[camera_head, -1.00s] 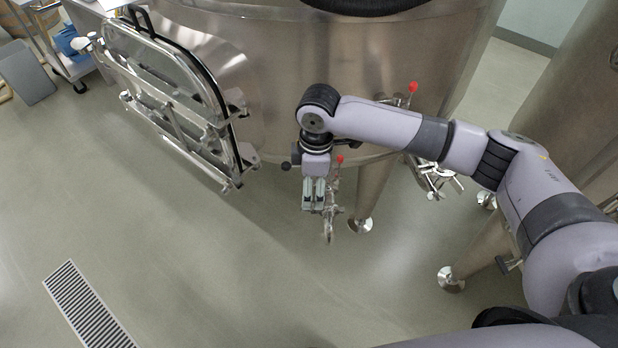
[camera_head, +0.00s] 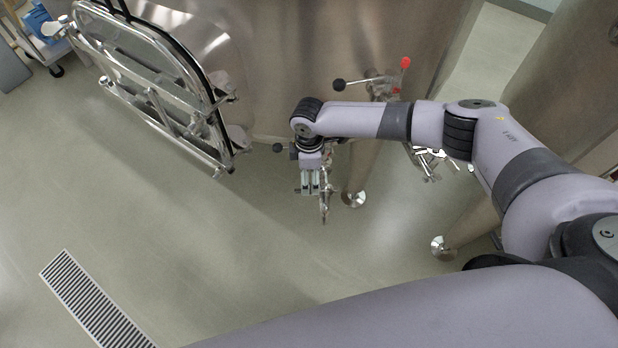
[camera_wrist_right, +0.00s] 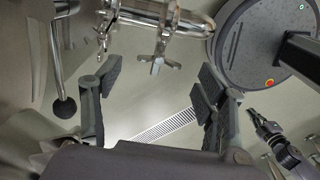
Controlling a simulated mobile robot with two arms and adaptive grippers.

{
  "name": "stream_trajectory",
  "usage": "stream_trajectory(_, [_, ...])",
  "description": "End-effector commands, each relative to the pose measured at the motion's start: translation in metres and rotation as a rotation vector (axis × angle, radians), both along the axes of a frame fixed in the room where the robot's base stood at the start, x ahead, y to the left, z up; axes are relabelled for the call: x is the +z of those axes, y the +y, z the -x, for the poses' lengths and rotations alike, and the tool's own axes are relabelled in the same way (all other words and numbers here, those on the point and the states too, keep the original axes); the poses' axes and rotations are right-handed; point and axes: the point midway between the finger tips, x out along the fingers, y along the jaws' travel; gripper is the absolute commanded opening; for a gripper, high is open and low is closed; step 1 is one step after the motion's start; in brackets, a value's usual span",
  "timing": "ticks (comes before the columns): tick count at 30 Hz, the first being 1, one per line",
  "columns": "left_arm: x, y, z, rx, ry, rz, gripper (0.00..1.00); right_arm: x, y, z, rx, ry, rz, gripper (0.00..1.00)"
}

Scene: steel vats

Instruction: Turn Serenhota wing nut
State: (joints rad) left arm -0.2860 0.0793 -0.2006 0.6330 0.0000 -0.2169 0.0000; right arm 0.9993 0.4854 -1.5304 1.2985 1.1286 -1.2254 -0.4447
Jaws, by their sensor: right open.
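A steel wing nut (camera_wrist_right: 157,63) hangs on the underside of a shiny steel pipe fitting (camera_wrist_right: 165,18) in the right wrist view. My right gripper (camera_wrist_right: 158,82) is open and empty. Its two dark fingers stand apart, one on each side of the wing nut in the picture; I see no contact. In the head view my right gripper (camera_head: 311,184) points down beside a steel fitting (camera_head: 325,188) below the vat (camera_head: 285,75). I cannot make out the wing nut clearly there.
A valve with a red handle tip (camera_head: 405,63) and a black knob (camera_head: 339,85) sits on the vat. An open hatch door (camera_head: 155,95) juts out left. Vat legs (camera_head: 353,190) stand behind the gripper. The floor (camera_head: 200,230) in front is clear, with a drain grate (camera_head: 92,300).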

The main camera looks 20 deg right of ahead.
Motion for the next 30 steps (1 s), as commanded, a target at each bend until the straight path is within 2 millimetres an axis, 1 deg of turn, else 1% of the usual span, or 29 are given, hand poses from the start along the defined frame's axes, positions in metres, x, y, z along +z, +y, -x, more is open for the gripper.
stream_trajectory(1, [0.001, 0.000, -0.001, 0.000, -0.001, -0.001, 0.00, -0.009, 0.000, 0.001, 0.000, 0.002, 0.000, 0.67])
stream_trajectory(3, [0.000, 0.001, 0.001, 0.000, 0.003, -0.001, 0.00, -0.018, 0.000, 0.000, -0.001, 0.002, 0.000, 0.67])
stream_trajectory(6, [0.000, 0.001, 0.009, 0.000, 0.016, -0.002, 0.00, -0.027, 0.000, 0.000, 0.000, 0.001, 0.000, 0.67])
stream_trajectory(12, [-0.001, 0.002, 0.026, 0.000, 0.040, -0.005, 0.00, -0.033, 0.000, 0.000, 0.000, 0.000, -0.001, 0.67])
stream_trajectory(17, [-0.001, 0.003, 0.027, 0.000, 0.042, -0.005, 0.00, -0.033, 0.000, 0.000, 0.000, 0.000, -0.001, 0.67])
stream_trajectory(20, [-0.001, 0.003, 0.026, 0.000, 0.040, -0.005, 0.00, -0.033, 0.000, 0.000, 0.000, 0.000, -0.001, 0.61])
stream_trajectory(30, [-0.001, 0.002, 0.016, 0.001, 0.025, -0.003, 0.00, -0.033, 0.000, 0.000, 0.000, 0.000, -0.001, 0.39])
